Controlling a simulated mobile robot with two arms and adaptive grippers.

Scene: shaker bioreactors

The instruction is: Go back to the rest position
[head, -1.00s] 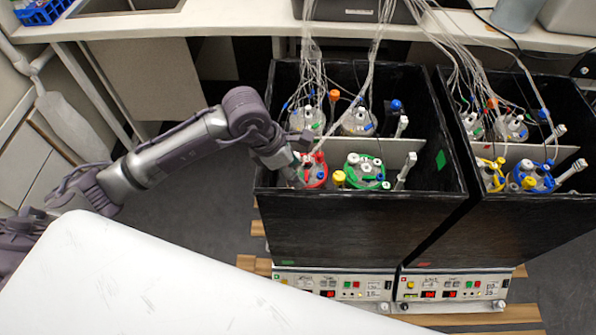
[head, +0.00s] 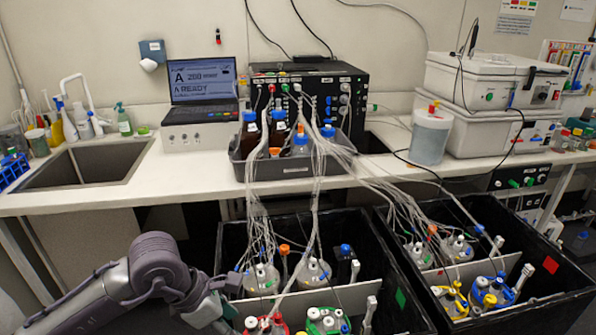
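My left arm comes in from the lower left. Its gripper (head: 222,308) is at the left wall of the left black box (head: 405,300), close to the red-ringed vessel (head: 266,324). Its fingertips are small and partly lost against the vessels, so I cannot tell whether they are open or shut. A green-ringed vessel (head: 326,321) stands to the right of the red one, cut by the lower picture edge. My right gripper is not in view.
The right black box (head: 560,300) holds vessels with yellow and blue rings. Tubes run from both boxes up to a grey bottle tray (head: 285,170) on the bench. A laptop (head: 203,85), sink (head: 85,165) and white instruments (head: 490,95) are along the bench.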

